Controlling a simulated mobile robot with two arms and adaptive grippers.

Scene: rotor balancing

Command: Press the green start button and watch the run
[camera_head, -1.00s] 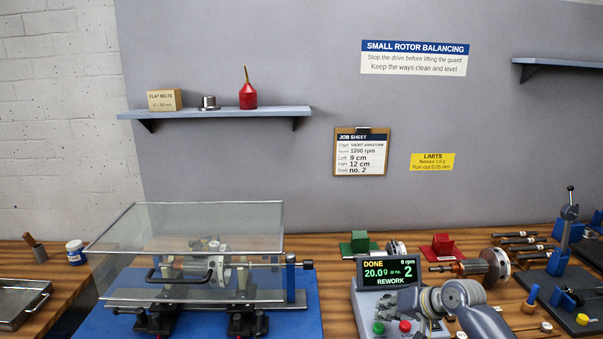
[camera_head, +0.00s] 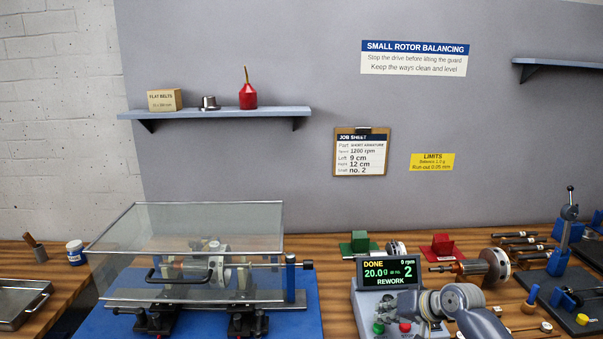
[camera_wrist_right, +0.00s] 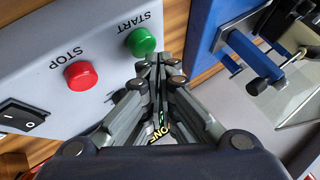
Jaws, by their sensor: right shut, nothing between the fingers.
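The control box (camera_head: 366,300) stands right of the balancing machine, with a green start button (camera_head: 378,328) and a red stop button (camera_head: 405,327) on its face. Its display (camera_head: 390,272) reads DONE, 0 rpm, 20.0 g at no. 2, REWORK. My right gripper (camera_wrist_right: 160,62) is shut and empty. In the wrist view its fingertips are close beside the green button (camera_wrist_right: 141,42); contact cannot be told. The red button (camera_wrist_right: 81,75) is farther left. A rotor (camera_head: 218,268) sits in the machine under the clear guard (camera_head: 190,222), which is down. My left gripper is out of view.
A black rocker switch (camera_wrist_right: 20,117) is below the stop button in the wrist view. A metal tray (camera_head: 22,300) lies far left.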

